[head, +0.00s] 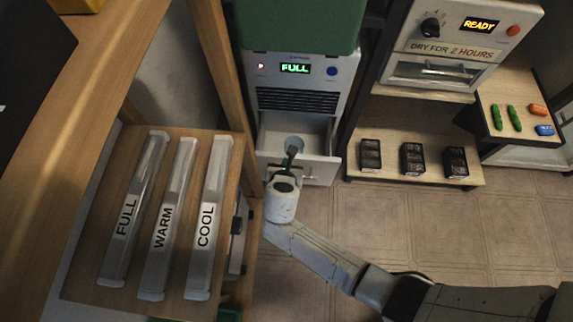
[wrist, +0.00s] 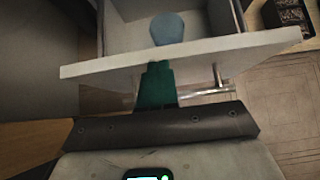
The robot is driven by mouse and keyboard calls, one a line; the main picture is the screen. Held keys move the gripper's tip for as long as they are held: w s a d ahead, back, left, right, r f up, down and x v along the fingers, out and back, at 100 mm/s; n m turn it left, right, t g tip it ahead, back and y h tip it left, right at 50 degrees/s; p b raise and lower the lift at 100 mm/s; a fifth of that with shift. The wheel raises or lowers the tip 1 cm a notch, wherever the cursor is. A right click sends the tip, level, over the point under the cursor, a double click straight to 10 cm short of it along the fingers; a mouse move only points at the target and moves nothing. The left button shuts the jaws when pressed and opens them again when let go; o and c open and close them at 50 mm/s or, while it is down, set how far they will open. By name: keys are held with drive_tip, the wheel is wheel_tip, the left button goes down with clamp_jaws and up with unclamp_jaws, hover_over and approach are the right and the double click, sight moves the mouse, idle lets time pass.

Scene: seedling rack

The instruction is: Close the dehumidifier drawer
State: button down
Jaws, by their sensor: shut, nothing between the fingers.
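The white dehumidifier (head: 345,82) stands at the centre of the head view, its display reading FULL in green. Its drawer (head: 320,172) is pulled out below the vent. In the wrist view the drawer front (wrist: 225,54) crosses the upper part, slightly tilted, with a bar handle (wrist: 212,91) on its outer face. A round blue thing (head: 295,142) is inside the drawer; it also shows in the wrist view (wrist: 167,27). My gripper (head: 291,151) is shut and empty, its green fingers (wrist: 157,72) at the drawer front beside the handle. I cannot tell whether they touch it.
A wooden post (head: 223,75) and a board with three labelled bars, FULL, WARM and COOL (head: 205,240), stand to the left. A low shelf (head: 385,187) with three dark packs stands close on the right, below a machine reading READY (head: 480,25). Tiled floor (head: 470,235) is open in front.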

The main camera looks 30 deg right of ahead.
drive_tip(key=w+d, duration=0.7)
drive_tip(key=w, duration=0.2)
drive_tip(key=shift+w, duration=0.4)
drive_tip(key=shift+d, duration=0.1)
